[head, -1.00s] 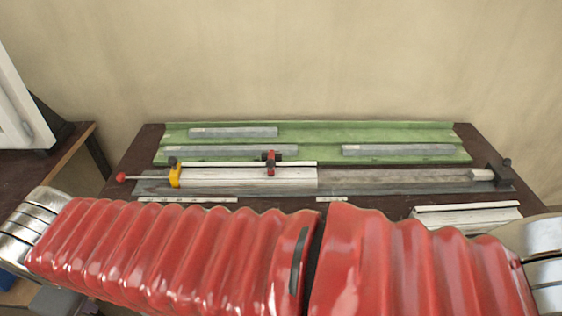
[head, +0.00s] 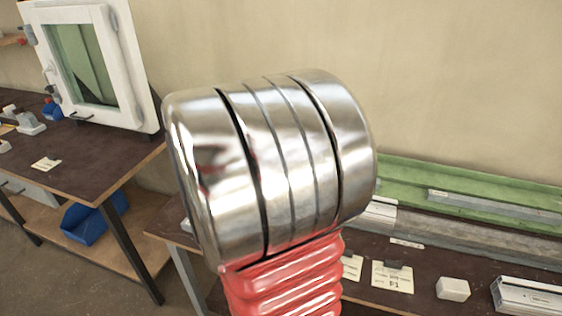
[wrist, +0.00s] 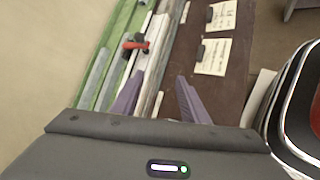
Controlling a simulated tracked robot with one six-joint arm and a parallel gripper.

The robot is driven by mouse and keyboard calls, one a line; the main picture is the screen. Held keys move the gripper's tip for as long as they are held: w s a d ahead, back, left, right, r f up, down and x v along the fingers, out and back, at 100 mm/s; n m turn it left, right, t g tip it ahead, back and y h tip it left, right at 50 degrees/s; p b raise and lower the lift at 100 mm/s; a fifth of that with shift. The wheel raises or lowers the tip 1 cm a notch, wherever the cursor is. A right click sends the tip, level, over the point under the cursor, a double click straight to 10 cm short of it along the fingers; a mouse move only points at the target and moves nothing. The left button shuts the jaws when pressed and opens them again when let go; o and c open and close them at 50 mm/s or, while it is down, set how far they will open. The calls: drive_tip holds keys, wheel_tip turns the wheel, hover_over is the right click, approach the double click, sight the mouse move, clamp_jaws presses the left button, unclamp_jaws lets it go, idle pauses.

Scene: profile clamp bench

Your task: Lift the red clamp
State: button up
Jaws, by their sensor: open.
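The red clamp (wrist: 136,44), red with dark parts, sits on the pale profile (wrist: 148,50) in the upper left of the wrist view. My gripper (wrist: 160,76) is open and empty in the wrist view, its two purple fingers apart. The clamp lies beyond the left fingertip and is not between the fingers. In the head view my arm covers the middle, so the clamp is not visible there.
A green rail tray (head: 470,183) lies along the back of the bench. Paper cards (head: 392,276), a white block (head: 453,289) and a profile piece (head: 530,297) lie at the front. At left another bench (head: 90,165) carries a white window frame (head: 140,70).

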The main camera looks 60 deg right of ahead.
drive_tip(key=s+d+f+n+g+h, duration=0.2)
drive_tip(key=s+d+g, duration=0.1)
drive_tip(key=d, duration=0.7)
drive_tip(key=shift+s+d, duration=0.15)
drive_tip(key=shift+s, duration=0.6)
drive_tip(key=x, duration=1.3)
drive_tip(key=shift+s+d+f, duration=0.2)
drive_tip(key=shift+s+d, duration=0.05)
clamp_jaws()
